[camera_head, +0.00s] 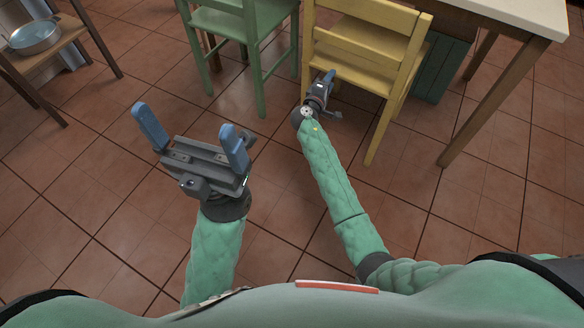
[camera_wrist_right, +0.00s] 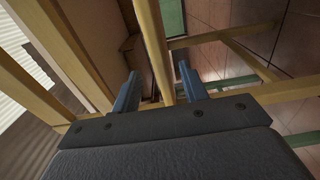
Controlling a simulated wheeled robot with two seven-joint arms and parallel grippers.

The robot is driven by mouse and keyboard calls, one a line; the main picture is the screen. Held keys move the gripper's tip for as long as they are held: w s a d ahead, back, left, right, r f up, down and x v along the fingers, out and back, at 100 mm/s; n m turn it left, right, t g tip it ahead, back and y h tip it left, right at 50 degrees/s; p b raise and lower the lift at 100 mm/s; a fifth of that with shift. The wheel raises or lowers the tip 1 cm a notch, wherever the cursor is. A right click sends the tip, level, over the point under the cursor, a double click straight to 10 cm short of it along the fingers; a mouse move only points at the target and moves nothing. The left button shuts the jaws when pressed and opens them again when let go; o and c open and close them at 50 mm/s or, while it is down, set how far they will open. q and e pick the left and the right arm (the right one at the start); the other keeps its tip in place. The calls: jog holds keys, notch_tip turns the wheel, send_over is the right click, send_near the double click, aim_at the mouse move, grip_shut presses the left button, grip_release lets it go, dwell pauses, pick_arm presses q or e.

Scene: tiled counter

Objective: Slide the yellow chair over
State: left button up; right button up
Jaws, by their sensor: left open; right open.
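The yellow chair (camera_head: 352,50) stands at the upper middle right of the head view, its back facing me, beside the table. My right gripper (camera_head: 325,82) is at the chair's left side, low near its left post. In the right wrist view a yellow wooden bar of the chair (camera_wrist_right: 152,42) runs between the open fingers of the right gripper (camera_wrist_right: 157,75). The fingers are apart, one on each side of the bar; contact is not clear. My left gripper (camera_head: 188,122) is open and empty above the floor, well left of the chair.
A green chair (camera_head: 232,25) stands just left of the yellow one. A pale-topped table (camera_head: 510,14) with wooden legs is at right, with a dark green piece (camera_head: 442,72) beneath. The tiled floor (camera_head: 480,205) is clear in front.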

jog(key=v, duration=0.5)
jog(key=shift+s, duration=0.1)
jog(key=shift+a, duration=0.1)
